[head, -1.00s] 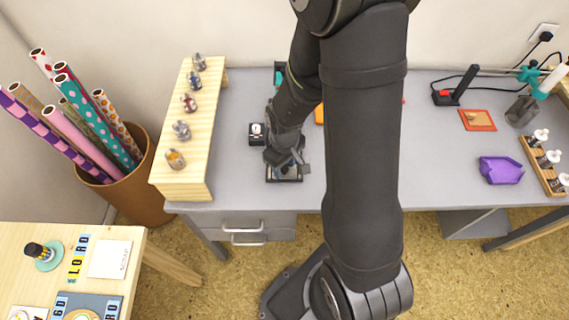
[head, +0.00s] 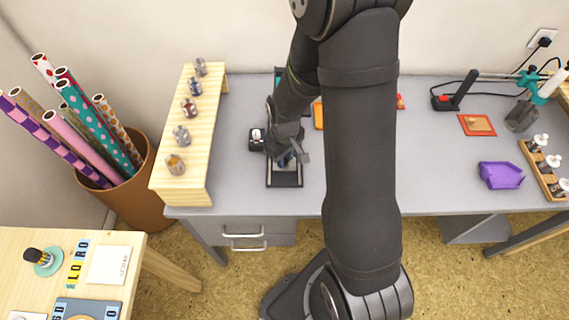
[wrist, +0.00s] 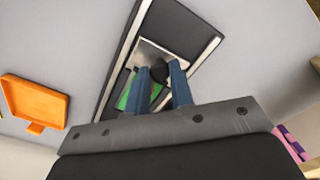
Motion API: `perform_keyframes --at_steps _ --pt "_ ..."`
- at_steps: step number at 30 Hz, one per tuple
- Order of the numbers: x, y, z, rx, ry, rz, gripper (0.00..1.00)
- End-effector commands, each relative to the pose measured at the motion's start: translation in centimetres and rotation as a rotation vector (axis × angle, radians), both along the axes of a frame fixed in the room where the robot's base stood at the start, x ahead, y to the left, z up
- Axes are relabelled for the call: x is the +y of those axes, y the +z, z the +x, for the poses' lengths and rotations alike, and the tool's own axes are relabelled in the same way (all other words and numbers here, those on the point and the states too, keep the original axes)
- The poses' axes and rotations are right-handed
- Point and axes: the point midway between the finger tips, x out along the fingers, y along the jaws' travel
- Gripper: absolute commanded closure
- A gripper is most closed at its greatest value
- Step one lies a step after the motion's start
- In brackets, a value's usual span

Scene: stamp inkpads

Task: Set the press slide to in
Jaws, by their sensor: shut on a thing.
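The press base (head: 285,183) is a dark frame with pale rails on the grey desk, left of my upright arm link. It also shows in the wrist view (wrist: 198,52). A silver slide plate (wrist: 150,54) sits between its rails, with a green patch beneath it. My gripper (wrist: 160,72) has its blue fingers shut on the dark round knob (wrist: 159,70) on the plate. In the head view my gripper (head: 286,160) is over the press, behind the base's bare front end. My arm and hand hide the press's rear part.
An orange tray (wrist: 35,100) lies beside the press.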

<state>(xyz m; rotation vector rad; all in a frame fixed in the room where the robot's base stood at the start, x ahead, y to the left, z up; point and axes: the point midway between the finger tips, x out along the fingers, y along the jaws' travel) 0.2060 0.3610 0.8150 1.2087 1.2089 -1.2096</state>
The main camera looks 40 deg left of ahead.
Motion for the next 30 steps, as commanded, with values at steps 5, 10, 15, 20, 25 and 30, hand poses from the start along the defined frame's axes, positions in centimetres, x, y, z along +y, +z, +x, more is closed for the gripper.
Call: perform_keyframes --at_steps 5,10,15,20,25,30 --pt "0.0 0.0 0.0 0.000 0.000 0.001 1.00" --pt "0.0 0.0 0.0 0.000 0.000 0.001 0.57" --pt "0.0 0.0 0.0 0.000 0.000 0.001 0.57" --pt "0.0 0.2 0.0 -0.001 0.000 0.001 0.57" --pt "0.1 1.6 0.0 -0.002 0.000 0.004 0.57" --pt "0.1 4.5 0.1 -0.003 0.000 0.006 0.57"
